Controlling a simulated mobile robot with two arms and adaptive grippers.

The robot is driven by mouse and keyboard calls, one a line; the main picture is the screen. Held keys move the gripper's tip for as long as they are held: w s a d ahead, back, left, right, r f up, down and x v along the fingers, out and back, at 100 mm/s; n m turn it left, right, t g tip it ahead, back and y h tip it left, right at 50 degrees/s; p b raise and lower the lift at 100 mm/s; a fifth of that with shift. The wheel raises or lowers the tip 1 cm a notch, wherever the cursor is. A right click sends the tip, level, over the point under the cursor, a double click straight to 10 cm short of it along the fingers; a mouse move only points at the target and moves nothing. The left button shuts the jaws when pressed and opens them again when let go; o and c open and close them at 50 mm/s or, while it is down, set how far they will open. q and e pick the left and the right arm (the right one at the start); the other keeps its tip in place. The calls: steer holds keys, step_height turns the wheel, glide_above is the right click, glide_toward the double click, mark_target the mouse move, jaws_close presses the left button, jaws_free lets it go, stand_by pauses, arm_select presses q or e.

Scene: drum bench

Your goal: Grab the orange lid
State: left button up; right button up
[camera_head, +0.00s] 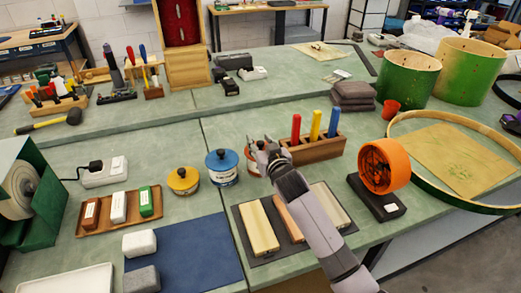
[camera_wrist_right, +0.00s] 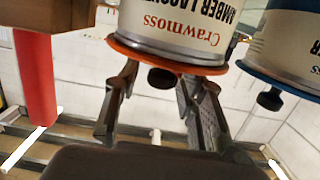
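The orange lid sits on a white and orange can labelled "Crawmoss" (camera_wrist_right: 180,25), seen upside down in the right wrist view. The lid's orange rim (camera_wrist_right: 140,55) and black knob (camera_wrist_right: 162,78) show there. My right gripper (camera_wrist_right: 160,95) is open, with one finger on each side of the knob and a gap to it. In the head view my right gripper (camera_head: 264,145) covers much of the orange-lidded can (camera_head: 250,168). My left gripper is not in view.
A blue-lidded can (camera_head: 221,176) stands close on the left, with a yellow-lidded can (camera_head: 183,182) beyond it. A wooden block (camera_head: 318,149) with red, yellow and blue handles stands close on the right. A dark mat (camera_head: 240,222) with wooden pieces lies in front.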

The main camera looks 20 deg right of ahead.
jaws_close()
stand_by(0.4)
